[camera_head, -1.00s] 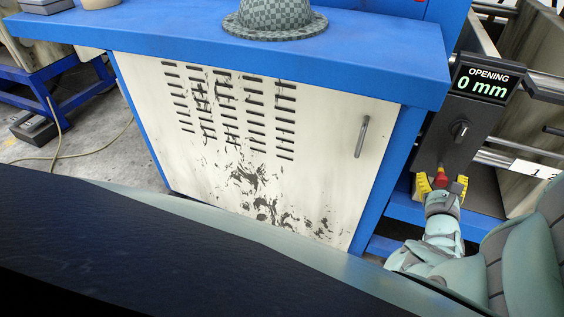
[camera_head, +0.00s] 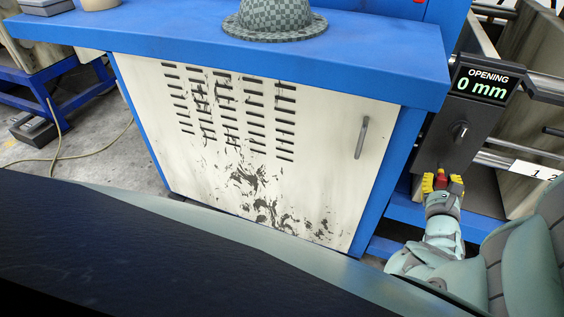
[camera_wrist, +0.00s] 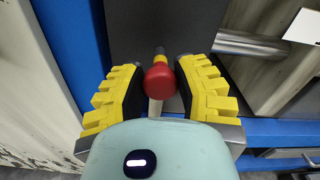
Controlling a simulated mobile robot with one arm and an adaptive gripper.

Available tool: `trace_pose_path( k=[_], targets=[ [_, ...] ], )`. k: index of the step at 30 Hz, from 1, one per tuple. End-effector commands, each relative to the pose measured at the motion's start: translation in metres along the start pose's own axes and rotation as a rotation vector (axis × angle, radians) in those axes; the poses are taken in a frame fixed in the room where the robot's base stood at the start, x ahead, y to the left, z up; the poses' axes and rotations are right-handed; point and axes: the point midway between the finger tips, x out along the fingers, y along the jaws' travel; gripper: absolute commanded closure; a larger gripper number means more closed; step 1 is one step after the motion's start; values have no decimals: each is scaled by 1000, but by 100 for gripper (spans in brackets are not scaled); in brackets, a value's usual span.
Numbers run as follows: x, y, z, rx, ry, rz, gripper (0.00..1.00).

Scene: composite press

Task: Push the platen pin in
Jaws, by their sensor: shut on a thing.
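The platen pin has a red knob (camera_head: 441,177) in front of the dark panel below the display. In the wrist view the red knob (camera_wrist: 159,80) sits between the yellow fingers, with a short brass-coloured shaft behind it running to the panel. My gripper (camera_head: 442,182) is shut on the pin, one yellow padded finger on each side; it also shows in the wrist view (camera_wrist: 160,85). Some shaft shows between the knob and the panel.
The panel carries a dark rotary knob (camera_head: 460,132) and a display (camera_head: 481,86) reading "OPENING 0 mm". Steel bars (camera_wrist: 250,44) lie right of the pin. A blue-topped cabinet (camera_head: 270,150) stands to the left, with a checkered hat-shaped part (camera_head: 275,22) on it.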

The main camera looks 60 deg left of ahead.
Motion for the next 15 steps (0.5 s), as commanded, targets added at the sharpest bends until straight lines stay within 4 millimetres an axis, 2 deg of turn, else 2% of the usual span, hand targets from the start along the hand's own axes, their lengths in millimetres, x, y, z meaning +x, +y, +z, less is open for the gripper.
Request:
trace_pose_path(
  k=[8,15],
  targets=[
    [5,0,-2,0,-1,0,100],
    [31,2,-5,0,-1,2,100]
  ],
)
